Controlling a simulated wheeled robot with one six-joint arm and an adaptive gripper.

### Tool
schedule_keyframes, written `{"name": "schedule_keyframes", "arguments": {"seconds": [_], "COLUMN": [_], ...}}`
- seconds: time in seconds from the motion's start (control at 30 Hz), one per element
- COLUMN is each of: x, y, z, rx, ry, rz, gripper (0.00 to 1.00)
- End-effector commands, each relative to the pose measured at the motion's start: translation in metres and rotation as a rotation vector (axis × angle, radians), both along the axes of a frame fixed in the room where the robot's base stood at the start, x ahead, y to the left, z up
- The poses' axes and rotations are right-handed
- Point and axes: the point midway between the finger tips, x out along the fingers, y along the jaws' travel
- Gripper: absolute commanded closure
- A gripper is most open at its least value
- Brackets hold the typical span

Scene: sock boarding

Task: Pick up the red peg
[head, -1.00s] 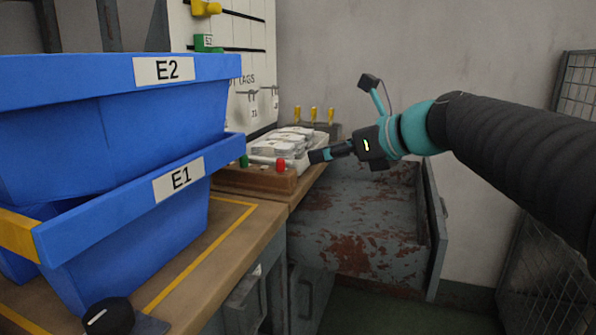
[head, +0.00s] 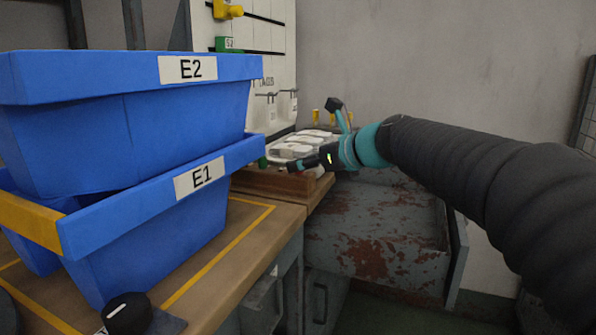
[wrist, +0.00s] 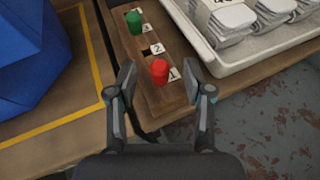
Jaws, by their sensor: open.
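The red peg (wrist: 158,71) stands in the wooden peg board (wrist: 172,98) beside the label "1" in the wrist view. My gripper (wrist: 168,80) is open, with one finger to each side of the red peg in the picture; I cannot tell whether either touches it. In the head view my gripper (head: 297,166) is over the front of the peg board (head: 270,184), and it hides the red peg there. A green peg (wrist: 134,22) stands at the far end of the board by label "3". The place at label "2" shows a dark, empty hole.
A white tray (wrist: 232,86) of folded packs lies right of the board. Blue bins E2 (head: 120,125) and E1 (head: 150,245) are stacked at the left on the bench (head: 235,262). An open rusty drawer (head: 375,235) is below, right of the bench.

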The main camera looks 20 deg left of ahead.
Motion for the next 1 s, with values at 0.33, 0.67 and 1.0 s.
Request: {"name": "schedule_keyframes", "arguments": {"seconds": [0.33,0.67,1.0], "x": [0.0041,0.0039,0.0039], "y": [0.0084,0.0083,0.0084], "z": [-0.0041,-0.0039,0.0024], "rx": [0.000,0.000,0.000], "ry": [0.000,0.000,-0.001], "rz": [0.000,0.000,0.000], "gripper": [0.56,0.98,0.98]}}
